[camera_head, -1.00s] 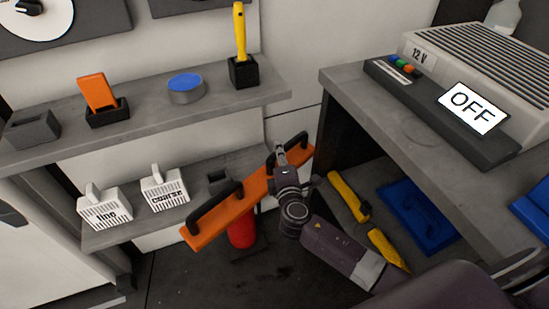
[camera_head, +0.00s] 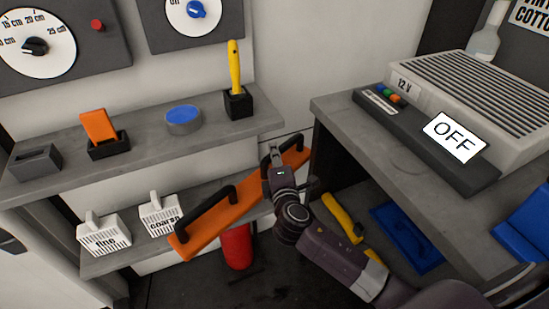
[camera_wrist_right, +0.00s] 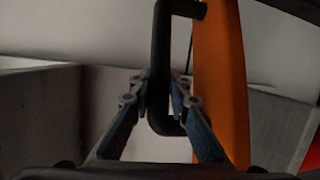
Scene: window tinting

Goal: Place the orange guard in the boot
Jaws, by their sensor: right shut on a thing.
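The long orange guard (camera_head: 242,208), a flat bar with two black handles, hangs slantwise before the lower shelf, its near end low at the left. My right gripper (camera_head: 274,152) is shut on its far black handle. In the right wrist view the fingers (camera_wrist_right: 160,88) close around this handle (camera_wrist_right: 160,50), with the orange guard (camera_wrist_right: 222,75) just right of it. A smaller orange piece (camera_head: 98,126) stands in a black holder (camera_head: 108,150) on the upper shelf. I cannot tell which thing is the boot. My left gripper is out of view.
The upper shelf (camera_head: 145,141) also holds a grey slotted block (camera_head: 34,163), a blue-topped tin (camera_head: 183,120) and a yellow-handled tool (camera_head: 234,70). White "fine" (camera_head: 103,236) and "coarse" (camera_head: 159,217) blocks stand below. A workbench (camera_head: 400,155) edges the right side.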

